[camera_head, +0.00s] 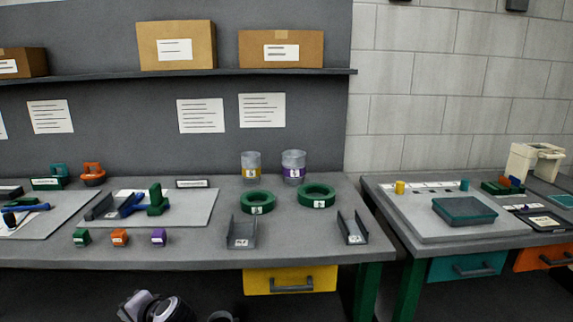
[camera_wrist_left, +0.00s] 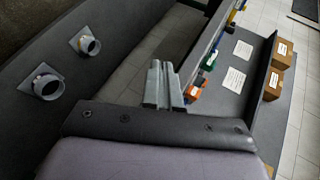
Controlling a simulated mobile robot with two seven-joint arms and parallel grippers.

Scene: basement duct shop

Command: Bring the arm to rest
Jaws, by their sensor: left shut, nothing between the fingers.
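My left gripper (camera_wrist_left: 163,85) shows in the left wrist view, its two grey fingers together with nothing between them. It is clear of the bench and touches nothing that I can see. In the head view, a white and black part of my arm (camera_head: 152,307) shows at the bottom edge, in front of and below the bench's front edge. The fingers cannot be made out there. My right gripper is in neither view.
The long bench (camera_head: 120,254) holds green rings (camera_head: 257,202), metal channels (camera_head: 243,232) and small coloured blocks (camera_head: 119,237). A yellow drawer (camera_head: 291,280) hangs below. A second bench (camera_head: 402,228) stands right. In the left wrist view, two round duct collars (camera_wrist_left: 47,84) project from a dark surface.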

